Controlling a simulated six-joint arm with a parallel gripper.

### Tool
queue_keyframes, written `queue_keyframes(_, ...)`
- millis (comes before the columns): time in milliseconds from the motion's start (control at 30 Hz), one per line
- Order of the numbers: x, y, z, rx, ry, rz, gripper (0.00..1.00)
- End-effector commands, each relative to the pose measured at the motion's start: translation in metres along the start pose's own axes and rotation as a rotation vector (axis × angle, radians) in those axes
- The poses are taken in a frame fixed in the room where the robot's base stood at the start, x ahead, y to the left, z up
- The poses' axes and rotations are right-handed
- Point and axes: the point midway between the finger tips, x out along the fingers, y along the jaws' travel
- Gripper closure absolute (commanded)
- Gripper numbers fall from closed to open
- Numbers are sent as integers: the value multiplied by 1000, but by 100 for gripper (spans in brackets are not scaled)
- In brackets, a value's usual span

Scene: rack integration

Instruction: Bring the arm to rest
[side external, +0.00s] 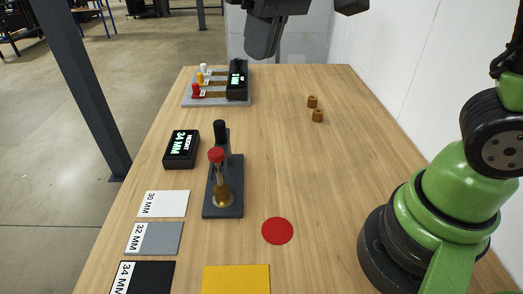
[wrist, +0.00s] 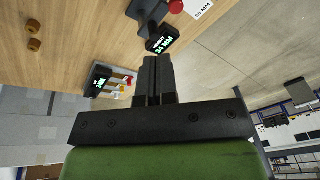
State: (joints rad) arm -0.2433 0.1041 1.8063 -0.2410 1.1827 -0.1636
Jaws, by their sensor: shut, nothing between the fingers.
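My gripper (wrist: 153,80) is shut and empty in the wrist view, its two dark fingers side by side. In the side external view only part of my dark hand shows at the top, above the far end of the table (side external: 310,190); its fingertips cannot be made out there. My green arm stands at the right of the table. The gripper is apart from everything on the table.
A height gauge (side external: 237,190) with a red knob stands mid-table beside a display (side external: 181,149) reading 34 MM. A grey board (side external: 215,101) with small coloured pieces sits at the far left. Two brown cylinders (side external: 313,101) stand far right. Flat labelled cards (side external: 163,204) and a red disc (side external: 277,231) lie nearer.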

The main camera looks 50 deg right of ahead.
Motion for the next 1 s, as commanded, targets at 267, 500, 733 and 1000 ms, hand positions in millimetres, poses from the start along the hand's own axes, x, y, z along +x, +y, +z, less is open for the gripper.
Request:
queue_keyframes(267,-48,32,77,226,248,-77,100)
queue_keyframes(500,-48,42,121,351,387,-114,100)
queue_keyframes(733,-46,44,129,377,416,-122,100)
queue_keyframes(1000,-46,44,129,375,414,-121,100)
